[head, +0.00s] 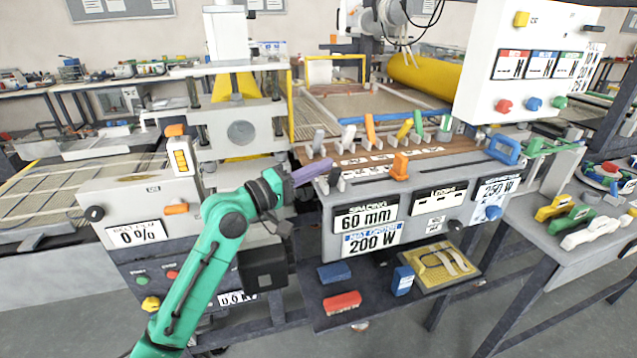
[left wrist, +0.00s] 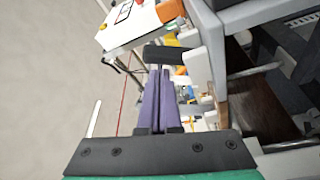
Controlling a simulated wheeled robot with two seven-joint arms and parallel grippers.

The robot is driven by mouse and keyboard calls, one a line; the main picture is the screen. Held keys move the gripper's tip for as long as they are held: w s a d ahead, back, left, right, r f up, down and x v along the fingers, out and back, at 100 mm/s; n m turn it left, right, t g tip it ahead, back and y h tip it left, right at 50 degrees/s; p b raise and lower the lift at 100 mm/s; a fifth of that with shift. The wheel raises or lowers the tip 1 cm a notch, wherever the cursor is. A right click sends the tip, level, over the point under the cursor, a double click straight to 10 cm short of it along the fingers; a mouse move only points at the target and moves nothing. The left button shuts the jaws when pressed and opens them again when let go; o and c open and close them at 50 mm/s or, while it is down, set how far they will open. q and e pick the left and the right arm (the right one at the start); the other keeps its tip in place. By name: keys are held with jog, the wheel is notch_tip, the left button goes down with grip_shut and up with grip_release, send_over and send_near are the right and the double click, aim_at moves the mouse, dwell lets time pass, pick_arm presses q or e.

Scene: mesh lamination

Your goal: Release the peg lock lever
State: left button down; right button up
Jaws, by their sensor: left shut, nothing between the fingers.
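My left gripper (head: 326,164) has purple fingers, closed together and empty, at the left end of the grey control console (head: 440,200). In the left wrist view the closed fingertips (left wrist: 158,72) are right by a dark lever handle (left wrist: 165,55); I cannot tell whether they touch it. A dark lever (head: 336,179) stands at the console's left end, just below the fingertips in the head view, and is probably the same one. No label marks it as the peg lock lever. An orange lever (head: 400,166) stands upright on the console top. My right gripper is not in view.
A press (head: 240,130) stands at the left. A shelf (head: 310,290) below holds a red block (head: 342,303) and blue blocks.

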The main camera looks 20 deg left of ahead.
pick_arm(q)
jog(key=shift+s+d+f+m+h+b, duration=0.1)
jog(key=shift+s+f+m+h+b, duration=0.15)
jog(key=shift+m+b, duration=0.45)
jog(key=shift+s+d+m+h+b, duration=0.15)
jog(key=shift+m+h+b, duration=0.3)
jog(key=shift+b, duration=0.4)
jog(key=shift+r+m+b, duration=0.15)
jog(key=shift+m+b, duration=0.1)
jog(key=shift+b, duration=0.05)
